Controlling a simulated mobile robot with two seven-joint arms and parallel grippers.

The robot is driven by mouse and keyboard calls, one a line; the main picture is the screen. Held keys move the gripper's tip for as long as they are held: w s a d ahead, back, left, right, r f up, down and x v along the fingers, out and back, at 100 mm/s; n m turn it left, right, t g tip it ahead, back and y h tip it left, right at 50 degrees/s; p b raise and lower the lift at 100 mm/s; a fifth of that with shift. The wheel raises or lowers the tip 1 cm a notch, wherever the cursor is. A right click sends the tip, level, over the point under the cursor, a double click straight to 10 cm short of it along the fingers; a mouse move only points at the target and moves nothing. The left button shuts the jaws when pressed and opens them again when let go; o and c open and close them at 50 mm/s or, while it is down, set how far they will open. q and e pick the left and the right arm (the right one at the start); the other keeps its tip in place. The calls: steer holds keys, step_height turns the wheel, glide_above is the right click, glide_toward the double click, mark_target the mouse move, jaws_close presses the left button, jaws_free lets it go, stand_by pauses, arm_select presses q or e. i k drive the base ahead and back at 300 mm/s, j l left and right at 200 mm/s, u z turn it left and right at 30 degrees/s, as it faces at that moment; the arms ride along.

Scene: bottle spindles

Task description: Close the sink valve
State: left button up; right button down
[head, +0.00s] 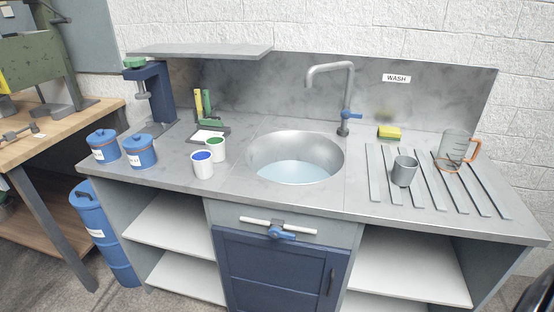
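A valve with a blue lever handle (282,234) sits on a short white horizontal pipe (258,221) at the front of the counter, just below the sink. The handle appears to lie roughly along the pipe; whether the valve is open or closed I cannot tell. The round metal sink (296,152) has pale blue water in it. A grey tap (345,85) with a small blue lever (352,115) stands behind the sink. No stream from its spout is visible. Neither of my grippers is in view.
Left of the sink stand white cups with blue (202,168) and green (216,151) contents and two blue canisters (139,153). A grey cup (404,171), a jug (456,150) and a yellow sponge (389,132) are on the right. A blue cabinet door (275,275) is below the valve.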

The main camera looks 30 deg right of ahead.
mark_target(275, 231)
steer(key=z, duration=1.15)
